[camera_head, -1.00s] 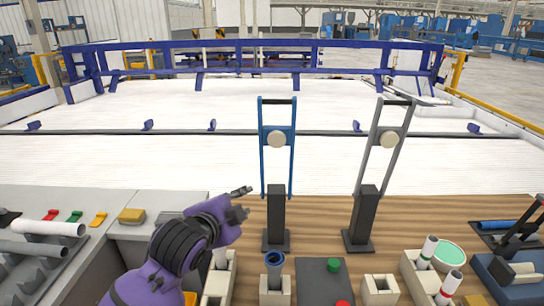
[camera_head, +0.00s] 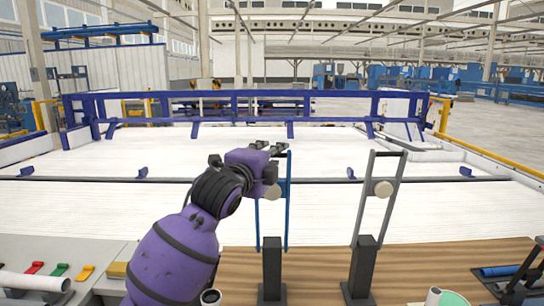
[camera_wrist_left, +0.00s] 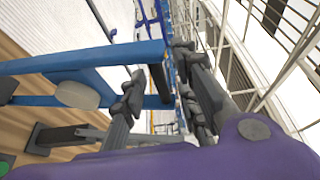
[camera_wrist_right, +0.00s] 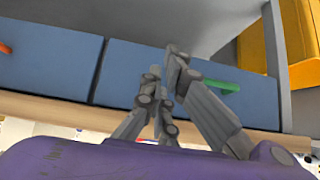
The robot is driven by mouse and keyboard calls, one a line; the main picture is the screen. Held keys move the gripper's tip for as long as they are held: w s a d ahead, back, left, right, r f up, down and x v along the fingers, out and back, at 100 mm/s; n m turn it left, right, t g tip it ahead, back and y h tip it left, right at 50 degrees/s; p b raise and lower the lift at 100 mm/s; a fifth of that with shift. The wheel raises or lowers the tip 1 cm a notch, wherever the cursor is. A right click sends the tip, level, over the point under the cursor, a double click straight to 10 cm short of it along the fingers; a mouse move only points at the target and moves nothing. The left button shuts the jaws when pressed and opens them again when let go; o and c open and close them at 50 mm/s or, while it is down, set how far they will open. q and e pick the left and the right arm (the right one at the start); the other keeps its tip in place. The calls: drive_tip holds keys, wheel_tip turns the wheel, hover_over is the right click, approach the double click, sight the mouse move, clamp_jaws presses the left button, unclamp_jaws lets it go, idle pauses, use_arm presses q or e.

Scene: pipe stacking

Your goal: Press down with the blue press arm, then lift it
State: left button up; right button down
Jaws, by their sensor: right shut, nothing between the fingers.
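The blue press arm (camera_head: 287,215) stands upright on its black post (camera_head: 271,262), partly hidden by my left arm. My left gripper (camera_head: 277,150) is at its top end. In the left wrist view the blue press arm (camera_wrist_left: 95,62) runs in from the left, with a pale round knob (camera_wrist_left: 77,94). Its black crossbar (camera_wrist_left: 160,84) lies between the spread fingers of my left gripper (camera_wrist_left: 158,68); I cannot tell whether they touch it. My right gripper (camera_wrist_right: 167,68) is shut and empty, before blue drawer fronts in the right wrist view.
A grey press arm (camera_head: 390,190) with its own black post (camera_head: 363,262) stands upright to the right. Red, green and orange pieces lie on the grey bench at left. The right wrist view shows a drawer's green handle (camera_wrist_right: 222,86) and a yellow box (camera_wrist_right: 258,50).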

use_arm(q)
drive_tip(key=shift+w+d, duration=0.1)
drive_tip(key=shift+w, duration=0.15)
clamp_jaws()
drive_tip(key=shift+f, duration=0.15)
